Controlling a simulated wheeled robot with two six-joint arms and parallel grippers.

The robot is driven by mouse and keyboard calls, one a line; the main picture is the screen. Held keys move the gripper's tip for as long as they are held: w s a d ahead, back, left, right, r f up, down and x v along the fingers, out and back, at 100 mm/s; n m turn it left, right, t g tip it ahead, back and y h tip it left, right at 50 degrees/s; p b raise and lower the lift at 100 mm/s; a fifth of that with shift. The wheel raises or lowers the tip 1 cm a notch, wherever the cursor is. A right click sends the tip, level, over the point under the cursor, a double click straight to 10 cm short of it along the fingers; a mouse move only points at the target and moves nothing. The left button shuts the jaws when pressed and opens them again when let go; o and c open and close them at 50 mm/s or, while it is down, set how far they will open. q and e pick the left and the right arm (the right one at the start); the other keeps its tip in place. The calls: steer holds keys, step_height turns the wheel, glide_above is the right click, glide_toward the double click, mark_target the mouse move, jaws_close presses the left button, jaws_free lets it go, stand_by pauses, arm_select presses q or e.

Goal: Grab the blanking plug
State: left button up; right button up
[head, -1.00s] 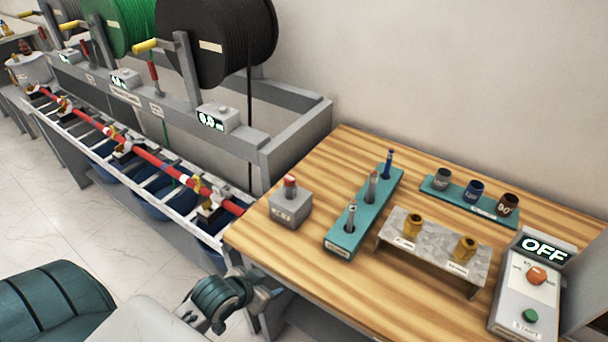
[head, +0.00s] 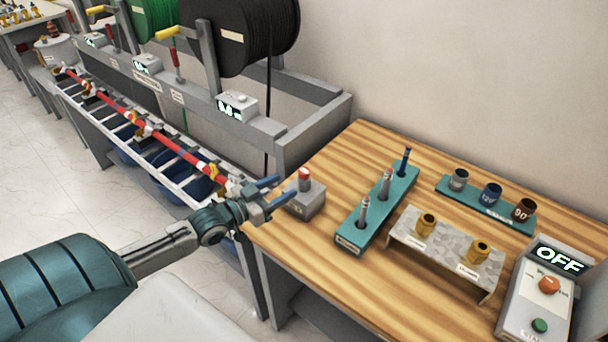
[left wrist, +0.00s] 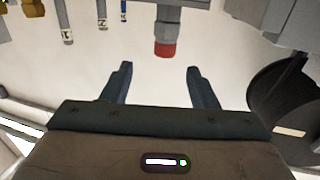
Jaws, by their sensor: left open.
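The red-topped blanking plug (head: 304,174) stands upright in a small grey block (head: 306,203) at the table's left edge. My left gripper (head: 273,192) is open and empty just left of the plug and block, its fingers pointing toward them. In the left wrist view, which looks upside down, the red plug (left wrist: 166,48) hangs from the grey block (left wrist: 177,15). There it appears beyond the fingertips of my left gripper (left wrist: 159,68) and between their lines, apart from both. My right gripper is not in view.
A teal rack (head: 350,238) with upright tools stands right of the block. A metal stand (head: 447,245) with brass fittings, a teal socket tray (head: 510,222) and an OFF control box (head: 530,310) are further right. A cable-reel bench (head: 300,140) lies behind left.

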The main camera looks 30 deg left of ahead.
mark_target(307, 169)
arm_select(q)
steer(key=b+x, duration=0.5)
steer(key=shift+a, duration=0.2)
steer(key=shift+w+d+r+b, duration=0.1)
steer(key=shift+w+r+b, duration=0.1)
steer(key=shift+w+b, duration=0.25)
steer(key=shift+w+d+b, duration=0.1)
steer(key=shift+w+b, duration=0.2)
steer(key=x, duration=0.3)
steer(key=shift+w+b, duration=0.2)
steer(key=shift+b, duration=0.2)
steer(key=shift+w+d+f, duration=0.1)
steer(key=shift+w+d, duration=0.05)
steer(key=shift+w, duration=0.4)
steer(key=shift+c, duration=0.2)
steer(key=c, duration=1)
